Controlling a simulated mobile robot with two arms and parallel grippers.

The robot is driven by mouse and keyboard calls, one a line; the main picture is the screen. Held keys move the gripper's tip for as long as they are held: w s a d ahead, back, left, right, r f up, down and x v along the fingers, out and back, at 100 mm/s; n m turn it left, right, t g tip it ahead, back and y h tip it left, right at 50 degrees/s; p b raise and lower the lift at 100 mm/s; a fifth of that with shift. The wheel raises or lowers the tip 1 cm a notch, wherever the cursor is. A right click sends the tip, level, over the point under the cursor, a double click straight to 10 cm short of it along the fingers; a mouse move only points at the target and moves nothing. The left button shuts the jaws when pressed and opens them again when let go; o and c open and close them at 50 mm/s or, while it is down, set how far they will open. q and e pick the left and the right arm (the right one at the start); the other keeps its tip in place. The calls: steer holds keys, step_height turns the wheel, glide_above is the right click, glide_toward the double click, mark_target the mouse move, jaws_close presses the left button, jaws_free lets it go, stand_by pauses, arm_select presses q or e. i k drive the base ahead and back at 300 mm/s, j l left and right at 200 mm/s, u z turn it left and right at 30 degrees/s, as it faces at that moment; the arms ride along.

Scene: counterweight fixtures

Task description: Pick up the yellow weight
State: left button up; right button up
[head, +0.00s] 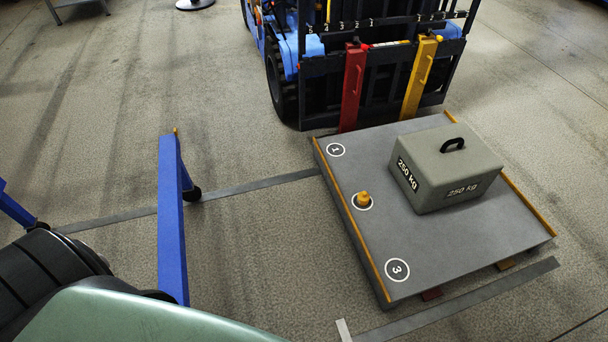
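The small yellow weight (363,199) stands on a white-ringed circle near the left edge of the grey platform (330,174). The circle lies between the circles marked 1 and 3, and the weight covers its middle. The weight looks upright, with a narrower top. Nothing is touching it from above. Neither of my grippers shows in the head view.
A grey 250 kg block (445,168) with a black handle sits on the platform, right of the weight. Yellow strips edge the platform. A blue forklift (300,60) with red and yellow forks stands behind. A blue beam (171,220) stands left; floor between is clear.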

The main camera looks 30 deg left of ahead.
mark_target(363, 198)
steer(key=i+j+u, duration=0.25)
steer(key=i+u, duration=1)
steer(key=u, duration=0.15)
steer(key=i+z, duration=0.1)
steer(key=i, duration=0.55)
steer(key=i+j+z, duration=0.15)
steer(key=i, duration=0.5)
steer(key=i+j+z, duration=0.1)
steer(key=i, duration=0.55)
steer(key=i+j+z, duration=0.1)
steer(key=z, duration=2.15)
steer(key=i+j, duration=0.05)
steer(key=j, duration=0.1)
